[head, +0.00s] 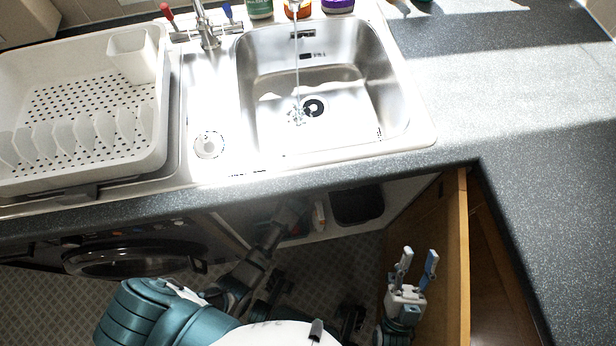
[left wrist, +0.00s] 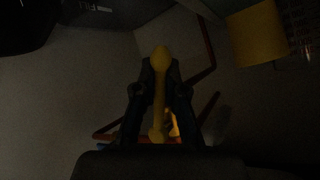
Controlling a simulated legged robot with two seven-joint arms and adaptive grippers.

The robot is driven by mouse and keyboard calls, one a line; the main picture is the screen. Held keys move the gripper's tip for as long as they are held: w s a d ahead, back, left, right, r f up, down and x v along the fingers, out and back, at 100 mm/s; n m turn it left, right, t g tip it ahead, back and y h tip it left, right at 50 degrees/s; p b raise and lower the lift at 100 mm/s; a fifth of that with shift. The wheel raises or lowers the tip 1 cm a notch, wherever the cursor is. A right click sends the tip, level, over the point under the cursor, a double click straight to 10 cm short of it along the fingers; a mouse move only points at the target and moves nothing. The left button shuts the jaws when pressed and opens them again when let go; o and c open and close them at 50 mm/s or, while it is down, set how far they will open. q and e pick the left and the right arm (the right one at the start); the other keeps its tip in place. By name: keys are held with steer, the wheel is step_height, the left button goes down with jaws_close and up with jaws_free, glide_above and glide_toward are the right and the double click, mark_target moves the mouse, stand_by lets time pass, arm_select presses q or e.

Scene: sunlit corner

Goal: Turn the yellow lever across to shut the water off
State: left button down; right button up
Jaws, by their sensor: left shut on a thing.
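In the left wrist view the yellow lever (left wrist: 160,92) stands between the two dark fingers of my left gripper (left wrist: 160,72), which is shut on it. The view is dim, and how the lever sits against its pipe is hard to tell. In the head view my left arm reaches into the cupboard under the sink; its gripper and the lever are hidden there. My right gripper (head: 418,256) is open and empty in front of the wooden cupboard door. Water (head: 297,85) runs from the tap into the steel sink (head: 350,115).
Reddish pipes (left wrist: 209,62) run beside the lever, and a yellow rounded object (left wrist: 257,35) is at upper right. The open wooden door (head: 455,260) stands right of my right gripper. A white dish rack (head: 160,110) is on the worktop. A dark bin (head: 357,205) sits in the cupboard.

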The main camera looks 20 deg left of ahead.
arm_select(q)
steer(key=shift+s+a+r+m+g+y+p, duration=0.35)
steer(key=shift+r+m+g+y+p, duration=0.3)
steer(key=shift+p, duration=0.6)
steer(key=r+m+g+y, duration=0.1)
steer(key=y, duration=0.1)
steer(key=s+a+r+m+g+y+p, duration=0.1)
steer(key=m+y, duration=0.1)
steer(key=a+r+m+g+y+p, duration=0.1)
steer(key=m+g+y, duration=0.1)
steer(key=shift+s+r+y, duration=0.25)
steer(key=shift+s+y, duration=0.05)
steer(key=shift+y, duration=0.05)
arm_select(e)
step_height(320, 180, down, 12)
steer(key=w+d+n+g+h, duration=0.1)
steer(key=w+g, duration=0.2)
steer(key=g, duration=0.7)
steer(key=shift+d+g+h, duration=0.3)
steer(key=shift+r, duration=0.15)
arm_select(q)
steer(key=c, duration=1.2)
jaws_free()
steer(key=shift+w+r, duration=0.15)
